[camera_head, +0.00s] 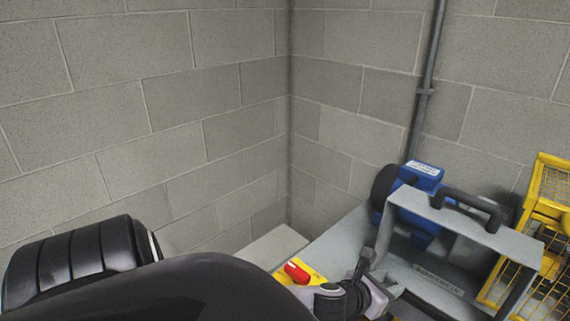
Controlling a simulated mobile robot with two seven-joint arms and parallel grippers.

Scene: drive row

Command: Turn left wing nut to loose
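The grey machine guard (448,228) with a black carry handle (468,202) stands at the lower right, in front of a blue motor (421,180). I cannot make out a left wing nut; it is either hidden behind my arm and gripper or too small to tell. My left gripper (366,265) is low in the picture, just left of the guard, beside the machine's grey bed. Its fingers are small and partly overlapped, so I cannot tell whether they are open or on anything. My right gripper is not in view.
A red switch knob on a yellow plate (318,278) sits just left of my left gripper. A yellow mesh barrier (551,185) stands at the right edge. Grey block walls meet in a corner behind, with a vertical pipe (427,90). My dark arm covers the lower left.

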